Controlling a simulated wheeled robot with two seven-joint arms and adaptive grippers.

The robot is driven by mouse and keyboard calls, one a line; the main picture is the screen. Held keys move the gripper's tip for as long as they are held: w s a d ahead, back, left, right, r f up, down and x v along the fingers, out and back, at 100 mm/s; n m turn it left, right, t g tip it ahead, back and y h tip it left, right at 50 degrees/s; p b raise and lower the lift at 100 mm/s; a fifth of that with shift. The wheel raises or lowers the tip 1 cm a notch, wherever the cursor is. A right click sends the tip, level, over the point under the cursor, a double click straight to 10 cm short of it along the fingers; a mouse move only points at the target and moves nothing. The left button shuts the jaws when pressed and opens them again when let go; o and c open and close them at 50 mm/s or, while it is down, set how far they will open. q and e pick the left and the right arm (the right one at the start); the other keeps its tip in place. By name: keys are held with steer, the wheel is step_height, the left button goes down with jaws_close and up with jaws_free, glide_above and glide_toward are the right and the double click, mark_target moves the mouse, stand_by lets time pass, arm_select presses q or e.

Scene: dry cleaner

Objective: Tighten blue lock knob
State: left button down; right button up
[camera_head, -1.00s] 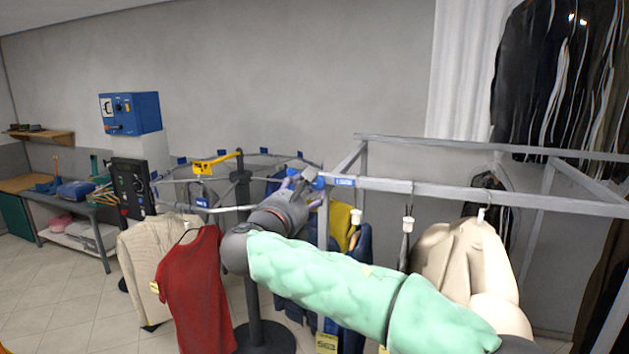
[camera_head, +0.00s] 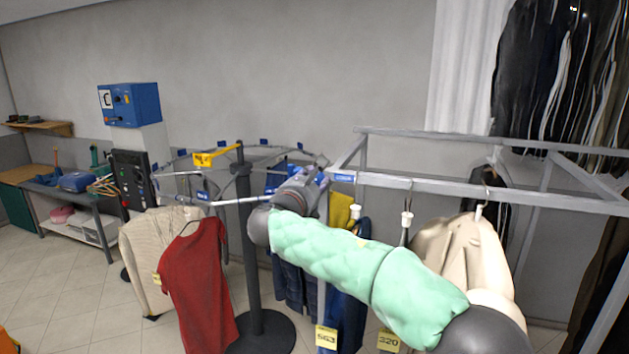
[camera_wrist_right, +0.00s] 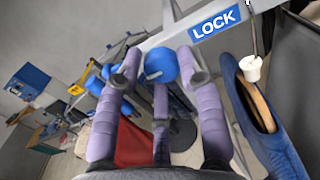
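The blue knob (camera_wrist_right: 160,65) shows in the right wrist view, beside the blue LOCK label (camera_wrist_right: 214,23) on a grey rail. My right gripper (camera_wrist_right: 158,72) has its purple fingers spread around the knob, one on each side and one below it. Whether any finger touches the knob is unclear. My left gripper is not in view.
A grey rail frame (camera_head: 450,187) runs right with hanging clothes below, including a beige coat (camera_head: 465,255). A red shirt (camera_head: 197,285) hangs to the left on a round conveyor with a black post (camera_head: 250,260). A blue box (camera_head: 130,104) is on the wall side.

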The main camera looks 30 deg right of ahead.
steer(key=shift+r, duration=0.15)
steer(key=shift+c, duration=1)
steer(key=shift+d, duration=0.1)
steer(key=m+b, duration=0.2)
steer(key=shift+s+b, duration=0.1)
steer(key=shift+b, duration=0.2)
steer(key=m+b, duration=0.6)
steer(key=shift+s+d+m, duration=0.1)
steer(key=shift+m, duration=0.2)
steer(key=m+b, duration=0.4)
steer(key=m, duration=0.1)
steer(key=shift+m+b, duration=1.45)
steer(key=shift+m, duration=0.85)
